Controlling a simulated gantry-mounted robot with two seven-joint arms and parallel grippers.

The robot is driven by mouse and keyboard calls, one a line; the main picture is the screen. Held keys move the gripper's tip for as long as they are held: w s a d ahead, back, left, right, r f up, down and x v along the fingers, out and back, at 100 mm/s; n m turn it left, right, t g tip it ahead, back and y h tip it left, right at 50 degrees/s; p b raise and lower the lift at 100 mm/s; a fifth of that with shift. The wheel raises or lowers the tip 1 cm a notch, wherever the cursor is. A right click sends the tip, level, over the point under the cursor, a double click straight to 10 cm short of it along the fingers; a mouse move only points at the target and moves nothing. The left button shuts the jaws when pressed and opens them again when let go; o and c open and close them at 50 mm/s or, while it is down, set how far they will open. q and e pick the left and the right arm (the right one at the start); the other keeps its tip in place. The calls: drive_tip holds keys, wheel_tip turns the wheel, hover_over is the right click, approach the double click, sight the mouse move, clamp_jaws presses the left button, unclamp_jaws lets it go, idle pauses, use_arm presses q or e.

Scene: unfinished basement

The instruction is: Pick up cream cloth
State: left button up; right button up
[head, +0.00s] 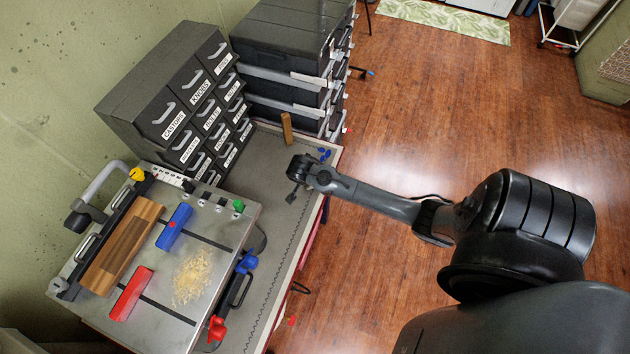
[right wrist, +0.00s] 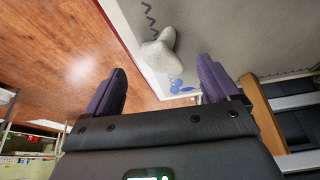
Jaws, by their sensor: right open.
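The cream cloth (right wrist: 158,52) is a pale crumpled lump on the grey bench top in the right wrist view. It lies near the bench's edge, ahead of and between the fingers of my right gripper (right wrist: 162,72). The jaws are open with nothing between them, and the cloth appears apart from both fingers. In the head view my right gripper (head: 294,192) hangs over the right part of the bench, and I cannot make out the cloth there. My left gripper is not in view.
A wooden block (head: 286,128) stands near the drawer cabinets (head: 190,100), beside the right finger in the wrist view. Small blue pieces (head: 325,154) lie near the bench corner. A metal work table (head: 210,255) with clamps, wood and shavings is at the left.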

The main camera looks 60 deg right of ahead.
drive_tip(key=shift+x, duration=2.3)
drive_tip(key=shift+w, duration=0.1)
drive_tip(key=c, duration=1.1)
